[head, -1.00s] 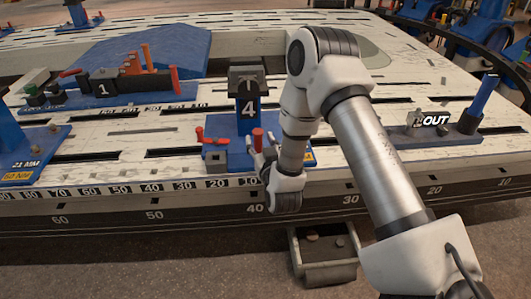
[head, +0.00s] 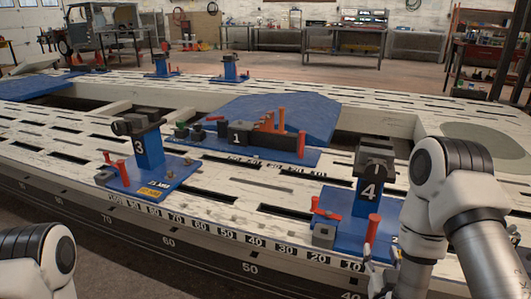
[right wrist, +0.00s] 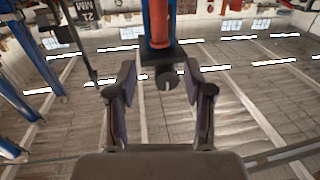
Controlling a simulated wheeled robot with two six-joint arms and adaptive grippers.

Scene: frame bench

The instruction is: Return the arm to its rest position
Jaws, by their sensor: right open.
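My right arm (head: 455,215) reaches in from the right in the head view. Its right gripper (head: 374,268) is low at the bench's front edge, beside the blue clamp stand numbered 4 (head: 367,195) and its red pins. In the right wrist view the right gripper's (right wrist: 158,78) two fingers are apart. A dark block with a round end (right wrist: 164,82) shows between or beyond them, under a blue and red upright; I cannot tell the exact distance. Part of my left arm (head: 40,262) shows at the lower left of the head view; its gripper is outside the picture.
The slotted white frame bench (head: 85,135) fills the middle. Clamp stand 3 (head: 148,150) stands left, and block 1 (head: 240,137) sits in front of a blue ramp (head: 285,112). Two more blue stands (head: 230,70) are at the back. Floor is clear at front left.

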